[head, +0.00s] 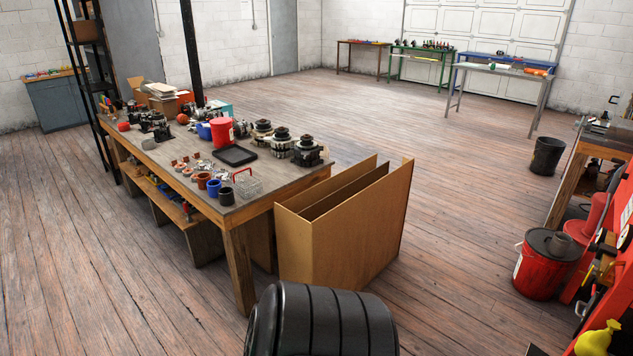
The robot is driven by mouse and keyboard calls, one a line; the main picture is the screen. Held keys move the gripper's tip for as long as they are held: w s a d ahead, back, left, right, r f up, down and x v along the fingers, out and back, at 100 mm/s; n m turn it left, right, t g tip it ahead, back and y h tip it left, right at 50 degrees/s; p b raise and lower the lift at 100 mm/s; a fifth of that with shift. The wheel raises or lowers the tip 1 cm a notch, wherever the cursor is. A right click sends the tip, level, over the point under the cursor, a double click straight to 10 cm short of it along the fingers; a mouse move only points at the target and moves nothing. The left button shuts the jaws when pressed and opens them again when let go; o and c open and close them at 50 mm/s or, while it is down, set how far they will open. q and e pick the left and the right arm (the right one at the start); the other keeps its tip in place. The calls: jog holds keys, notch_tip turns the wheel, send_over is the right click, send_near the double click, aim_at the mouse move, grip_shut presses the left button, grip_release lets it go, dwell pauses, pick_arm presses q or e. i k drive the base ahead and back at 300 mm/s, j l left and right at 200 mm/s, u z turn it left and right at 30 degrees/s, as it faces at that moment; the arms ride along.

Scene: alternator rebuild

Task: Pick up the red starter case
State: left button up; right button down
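A small red-brown open cup (203,180), which looks like the red starter case, stands near the front edge of the wooden workbench (285,187). A blue cup (214,188) and a dark cup (226,196) stand beside it in a row. A larger red container (222,132) with a white label stands farther back on the bench; I cannot tell its contents. Neither of my grippers is in view.
A black ribbed object (320,322) is at bottom centre. Open floor lies left and right.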

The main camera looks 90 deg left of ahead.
aim_at(204, 181)
jog(key=u, duration=3.35)
